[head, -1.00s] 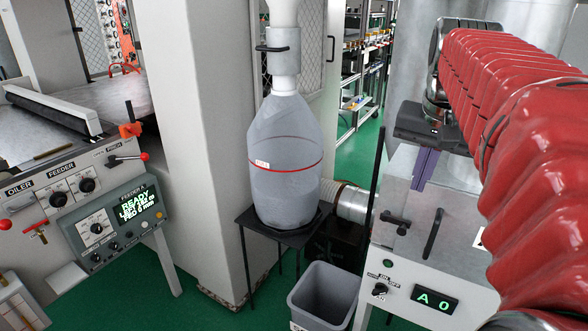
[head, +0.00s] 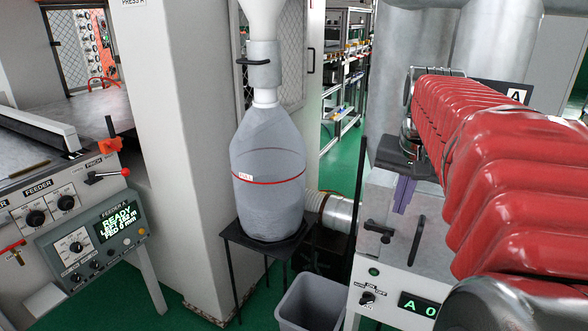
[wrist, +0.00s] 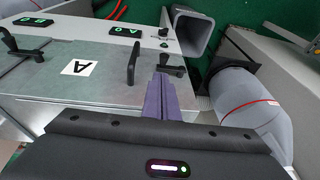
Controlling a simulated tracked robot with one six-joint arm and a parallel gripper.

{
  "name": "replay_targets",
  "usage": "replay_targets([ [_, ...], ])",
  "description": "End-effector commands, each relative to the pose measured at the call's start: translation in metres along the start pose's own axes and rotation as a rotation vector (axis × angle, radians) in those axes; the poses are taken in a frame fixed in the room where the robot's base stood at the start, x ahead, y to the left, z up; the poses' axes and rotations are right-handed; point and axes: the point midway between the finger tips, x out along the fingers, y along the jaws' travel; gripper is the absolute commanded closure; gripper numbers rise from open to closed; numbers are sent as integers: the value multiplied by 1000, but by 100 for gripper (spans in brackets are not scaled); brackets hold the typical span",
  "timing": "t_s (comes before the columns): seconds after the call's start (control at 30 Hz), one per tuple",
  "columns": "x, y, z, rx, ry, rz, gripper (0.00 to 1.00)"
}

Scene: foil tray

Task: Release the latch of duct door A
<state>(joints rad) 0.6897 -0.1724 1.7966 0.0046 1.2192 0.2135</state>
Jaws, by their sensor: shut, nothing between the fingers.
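Duct door A is a grey metal panel (wrist: 95,82) with a white A label (wrist: 80,67) in the wrist view; in the head view my arm hides much of it. A black bar handle (wrist: 134,62) stands on it, also seen in the head view (head: 416,241). The black T-shaped latch (wrist: 171,69) sits beside the handle at the door's edge, and in the head view (head: 378,231) it lies left of the handle. My gripper (wrist: 160,80) has purple fingers, shut and empty. Its tips appear close to the latch; in the head view (head: 402,209) they are above it, apparently not touching.
Below the door is a white panel with a green A 0 display (head: 418,305) and a knob (head: 367,298). A grey bin (head: 312,303) stands on the floor. A full dust bag (head: 268,180) rests on a black stand (head: 262,246) to the left.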

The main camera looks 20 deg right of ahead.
Motion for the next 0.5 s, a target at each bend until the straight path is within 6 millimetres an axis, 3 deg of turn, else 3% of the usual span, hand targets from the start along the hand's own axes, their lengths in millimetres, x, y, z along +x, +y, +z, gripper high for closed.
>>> replay_targets([
  [0.5, 74, -4, 9, 0, -3, 1, 100],
])
